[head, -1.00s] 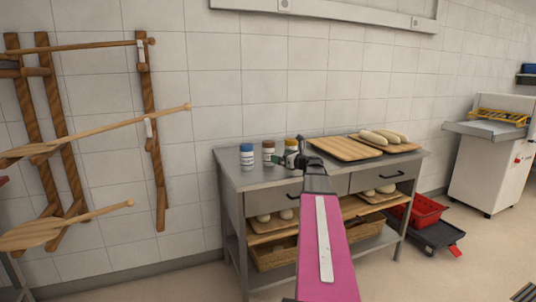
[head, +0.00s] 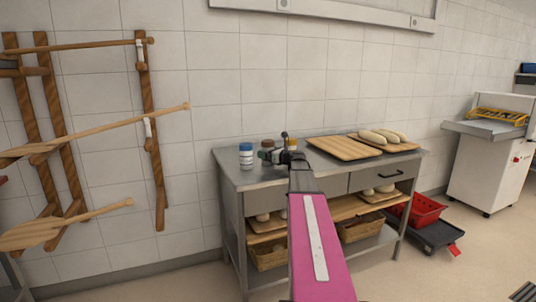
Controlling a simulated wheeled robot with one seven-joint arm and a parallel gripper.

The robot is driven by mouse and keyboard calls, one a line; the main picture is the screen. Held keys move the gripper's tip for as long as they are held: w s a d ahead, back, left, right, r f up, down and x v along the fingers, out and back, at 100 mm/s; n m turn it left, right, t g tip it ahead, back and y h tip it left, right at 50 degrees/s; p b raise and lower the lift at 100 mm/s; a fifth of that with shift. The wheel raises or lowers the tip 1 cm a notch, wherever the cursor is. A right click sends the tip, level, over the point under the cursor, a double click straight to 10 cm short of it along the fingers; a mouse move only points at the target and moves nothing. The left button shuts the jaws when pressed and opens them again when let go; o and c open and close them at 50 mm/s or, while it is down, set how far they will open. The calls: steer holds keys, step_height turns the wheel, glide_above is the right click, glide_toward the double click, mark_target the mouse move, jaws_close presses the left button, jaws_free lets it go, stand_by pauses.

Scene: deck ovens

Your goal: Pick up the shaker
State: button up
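Several small shakers stand in a row at the left part of the steel table's top (head: 228,178). One is white with a blue lid (head: 246,157) and stands clear at the left. One with a brown lid (head: 267,146) stands to its right, partly covered by my gripper. One with a yellow lid (head: 292,142) is mostly hidden behind my wrist. My gripper (head: 273,155) is at the brown-lidded shaker, low over the table. It is too small and dark to tell whether its fingers are open, or touching the shaker.
The tiled wall stands close behind. Dough and baskets (head: 268,256) fill the shelves below. Wooden peels (head: 70,225) hang at the left.

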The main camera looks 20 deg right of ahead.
mark_target(268, 140)
steer(key=c, duration=1)
step_height(268, 140, up, 10)
steer(key=shift+r, duration=0.1)
